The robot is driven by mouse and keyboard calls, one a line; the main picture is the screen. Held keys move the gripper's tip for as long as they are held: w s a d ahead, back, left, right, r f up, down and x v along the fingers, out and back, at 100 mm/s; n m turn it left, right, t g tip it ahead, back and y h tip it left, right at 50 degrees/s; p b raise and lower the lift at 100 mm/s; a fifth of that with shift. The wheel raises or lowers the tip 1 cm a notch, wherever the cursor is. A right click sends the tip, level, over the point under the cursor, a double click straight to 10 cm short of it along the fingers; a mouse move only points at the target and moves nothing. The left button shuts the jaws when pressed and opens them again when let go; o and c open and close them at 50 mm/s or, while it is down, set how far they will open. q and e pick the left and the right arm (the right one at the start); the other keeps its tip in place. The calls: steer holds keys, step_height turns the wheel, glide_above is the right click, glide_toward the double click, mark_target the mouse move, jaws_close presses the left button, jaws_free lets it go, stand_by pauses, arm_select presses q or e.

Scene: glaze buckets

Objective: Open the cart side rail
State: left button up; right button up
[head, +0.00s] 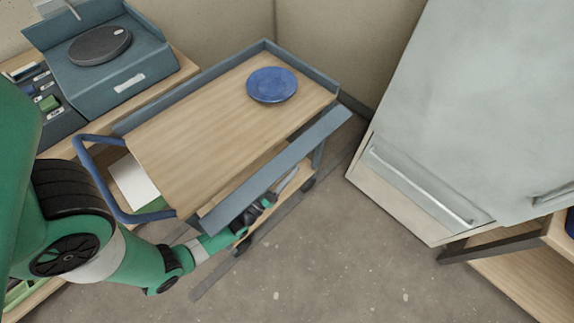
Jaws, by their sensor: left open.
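The cart (200,125) has a wooden top with grey-blue rails on its edges and a blue push handle (92,170) at its left end. The near side rail (285,163) runs along the cart's front long edge. Its broad face shows from above, with a dark gap between part of it and the top; I cannot tell its exact tilt. My left gripper (274,196) is low on the near side of this rail, close to its lower edge and partly hidden. I cannot tell whether it touches the rail. My right gripper is not in view.
A blue plate (272,85) lies on the cart top near the far end. A large pale cabinet (470,110) with a bar handle stands at the right. The floor (330,255) in front is clear.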

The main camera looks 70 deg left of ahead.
arm_select(q)
steer(key=shift+w+a+r, duration=0.1)
steer(key=shift+w+a, duration=0.1)
steer(key=shift+w, duration=0.05)
steer(key=shift+c, duration=0.2)
jaws_close()
steer(key=shift+d, duration=0.1)
steer(key=shift+w+d+r+n+g+y, duration=0.15)
steer(key=shift+n+g+y, duration=0.1)
steer(key=shift+n, duration=0.3)
steer(key=shift+s+d+r+n+g+y, duration=0.15)
steer(key=shift+n+y, duration=0.1)
steer(key=shift+n, duration=0.3)
steer(key=shift+w+a+r+n+y, duration=0.15)
steer(key=shift+n+y, duration=0.15)
steer(key=shift+n, duration=0.6)
